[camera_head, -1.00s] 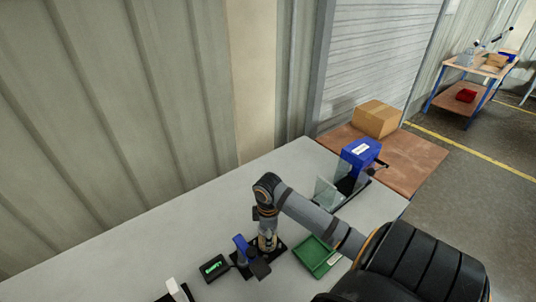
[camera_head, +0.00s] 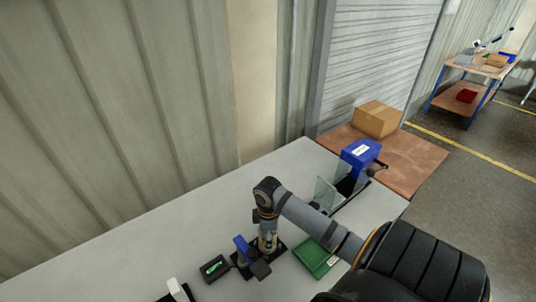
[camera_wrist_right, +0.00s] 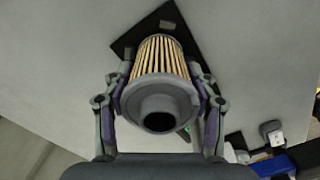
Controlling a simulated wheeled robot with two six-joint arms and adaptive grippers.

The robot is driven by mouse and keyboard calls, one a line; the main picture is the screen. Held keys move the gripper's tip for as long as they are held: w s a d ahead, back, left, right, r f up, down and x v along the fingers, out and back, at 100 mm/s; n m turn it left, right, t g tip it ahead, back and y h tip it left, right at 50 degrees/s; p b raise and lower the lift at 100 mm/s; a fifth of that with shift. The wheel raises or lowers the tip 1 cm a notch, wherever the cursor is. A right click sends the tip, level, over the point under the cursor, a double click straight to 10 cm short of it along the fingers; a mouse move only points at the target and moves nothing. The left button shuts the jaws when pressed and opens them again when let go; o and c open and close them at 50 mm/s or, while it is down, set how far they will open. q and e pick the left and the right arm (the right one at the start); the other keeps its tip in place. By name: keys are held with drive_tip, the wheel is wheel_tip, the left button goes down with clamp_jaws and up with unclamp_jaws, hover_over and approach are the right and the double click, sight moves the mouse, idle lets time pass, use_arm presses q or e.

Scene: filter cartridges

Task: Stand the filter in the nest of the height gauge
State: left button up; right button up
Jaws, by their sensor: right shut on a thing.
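My right gripper (camera_wrist_right: 160,88) is shut on the filter (camera_wrist_right: 160,65), a pleated tan cylinder with a grey end cap and a dark central hole. The cap end faces the wrist camera. The filter's far end is over the black base plate (camera_wrist_right: 187,42) of the height gauge. I cannot tell whether it touches the nest, which is hidden behind the filter. In the head view my right gripper (camera_head: 267,241) points down at the gauge, whose blue part (camera_head: 242,246) stands beside it. My left gripper is not in view.
A black display box (camera_head: 213,268) with green characters is left of the gauge. A green tray (camera_head: 316,258) lies to its right. A white item (camera_head: 177,290) is at the front. The table's back left is clear.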

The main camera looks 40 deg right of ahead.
drive_tip(key=o, duration=1.3)
drive_tip(key=shift+o, duration=0.3)
drive_tip(key=shift+o, duration=1.3)
drive_tip(key=shift+r, duration=0.1)
drive_tip(key=shift+r+p, duration=0.9)
drive_tip(key=shift+p, duration=0.3)
